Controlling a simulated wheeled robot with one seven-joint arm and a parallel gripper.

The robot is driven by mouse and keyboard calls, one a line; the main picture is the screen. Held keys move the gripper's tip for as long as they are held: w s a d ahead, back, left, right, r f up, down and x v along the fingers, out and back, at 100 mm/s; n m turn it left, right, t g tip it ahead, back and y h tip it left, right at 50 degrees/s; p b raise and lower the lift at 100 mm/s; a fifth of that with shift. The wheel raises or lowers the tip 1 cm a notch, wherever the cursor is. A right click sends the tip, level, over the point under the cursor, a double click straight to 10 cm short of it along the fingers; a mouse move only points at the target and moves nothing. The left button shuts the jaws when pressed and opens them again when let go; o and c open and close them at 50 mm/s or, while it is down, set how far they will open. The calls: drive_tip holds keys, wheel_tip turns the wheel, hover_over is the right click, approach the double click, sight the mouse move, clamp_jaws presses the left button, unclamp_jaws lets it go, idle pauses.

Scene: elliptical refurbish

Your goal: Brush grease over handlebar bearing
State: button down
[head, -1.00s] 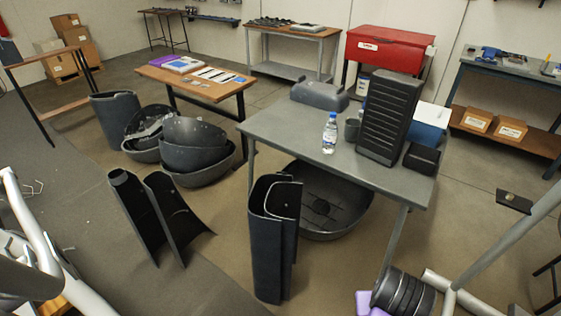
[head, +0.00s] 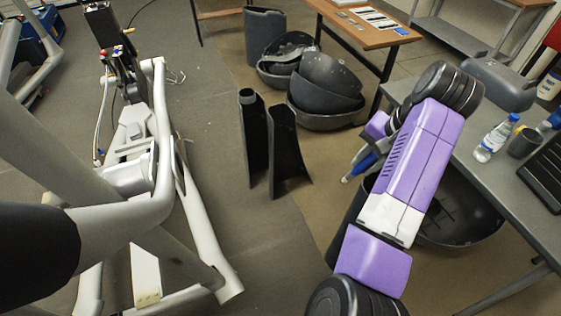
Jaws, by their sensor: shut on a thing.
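My purple and white arm reaches up the right half of the view. My gripper (head: 374,150) is partly hidden behind it, to the left of the grey table. It is shut on a slim blue tool with a pale tip (head: 362,165), which points down and left. The tool may be the brush, but its bristles cannot be made out. The white elliptical frame (head: 160,150) stands at the left, well apart from my gripper. A thick grey tube with a black sleeve crosses the near left. I cannot pick out the handlebar bearing or any grease on it.
The grey table (head: 500,185) at the right holds a water bottle (head: 497,138) and a dark cup (head: 524,142). Black curved covers (head: 270,150) stand on the floor mid-view, with dark shells (head: 330,85) behind. Carpet between frame and covers is clear.

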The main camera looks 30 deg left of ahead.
drive_tip(key=s+a+r+m+g+y+b, duration=0.1)
drive_tip(key=s+a+r+y, duration=0.2)
drive_tip(key=a, duration=0.4)
drive_tip(key=s+a+r+g+y+b, duration=0.15)
drive_tip(key=a+r+y, duration=0.25)
drive_tip(key=a, duration=0.4)
drive_tip(key=s+a+f+g+y+b, duration=0.1)
drive_tip(key=s+a, duration=0.2)
drive_tip(key=s, duration=0.3)
drive_tip(key=s+a+f+n+g+y+b, duration=0.1)
drive_tip(key=s+a+g+y+b, duration=0.1)
drive_tip(key=s, duration=0.4)
drive_tip(key=shift+s+a+f, duration=0.3)
drive_tip(key=shift+a+f, duration=0.05)
drive_tip(key=shift+a, duration=0.1)
drive_tip(key=shift+s+a+p, duration=0.4)
drive_tip(key=shift+s+a, duration=0.15)
drive_tip(key=shift+s, duration=0.15)
idle(0.7)
drive_tip(key=w+a, duration=0.4)
drive_tip(key=a, duration=0.1)
drive_tip(key=shift+w, duration=0.15)
idle(0.5)
